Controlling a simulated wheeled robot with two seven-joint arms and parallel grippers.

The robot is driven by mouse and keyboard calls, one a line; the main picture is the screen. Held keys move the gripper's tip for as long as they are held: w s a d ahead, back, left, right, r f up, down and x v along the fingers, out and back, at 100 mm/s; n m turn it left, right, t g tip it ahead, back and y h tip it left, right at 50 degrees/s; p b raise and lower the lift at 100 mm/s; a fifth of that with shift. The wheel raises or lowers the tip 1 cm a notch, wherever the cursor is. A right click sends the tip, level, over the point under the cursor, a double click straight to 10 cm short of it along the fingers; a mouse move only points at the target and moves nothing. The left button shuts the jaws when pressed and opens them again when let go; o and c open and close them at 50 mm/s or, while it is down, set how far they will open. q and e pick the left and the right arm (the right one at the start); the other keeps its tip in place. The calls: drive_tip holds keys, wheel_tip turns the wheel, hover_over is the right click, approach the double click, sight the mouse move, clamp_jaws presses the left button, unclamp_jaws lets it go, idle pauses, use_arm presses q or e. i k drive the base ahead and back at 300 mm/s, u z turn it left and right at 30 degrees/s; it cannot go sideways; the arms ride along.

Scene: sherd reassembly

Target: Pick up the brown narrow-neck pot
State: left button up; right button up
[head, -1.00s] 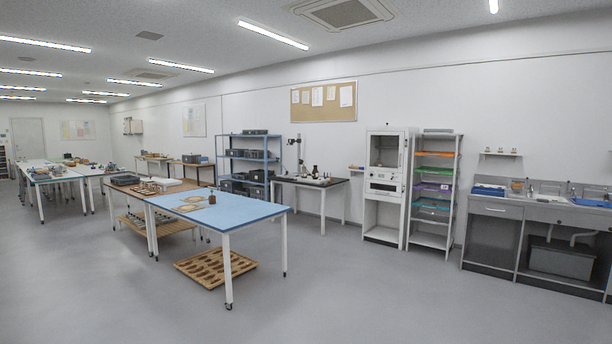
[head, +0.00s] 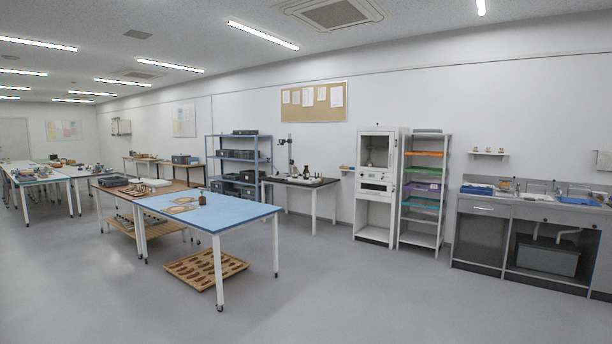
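I cannot make out a brown narrow-neck pot for certain. A small dark brown bottle-like item (head: 202,198) stands upright on the blue-topped table (head: 235,212) at the left of centre. A dark brown bottle-like item (head: 306,172) also stands on the black-topped bench (head: 278,180) by the back wall. Both are too small to identify. Neither of my grippers is in the head view.
A pallet-like wooden tray (head: 205,268) lies on the floor under the blue-topped table. A white cabinet (head: 376,205), a rack of coloured trays (head: 424,190) and a sink counter (head: 515,200) line the wall. The grey floor (head: 370,300) in front is clear.

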sight(306, 173)
drive_tip(key=z, duration=0.2)
drive_tip(key=i, duration=3.55)
drive_tip(key=z, duration=0.15)
drive_tip(key=i, duration=2.55)
drive_tip(key=u, duration=0.35)
drive_tip(key=i, duration=3.4)
drive_tip(key=u, duration=0.3)
drive_tip(key=k, duration=0.7)
drive_tip(key=u, duration=0.5)
drive_tip(key=i, duration=0.95)
drive_tip(key=u, duration=0.75)
drive_tip(key=i, duration=1.45)
drive_tip(key=z, duration=0.15)
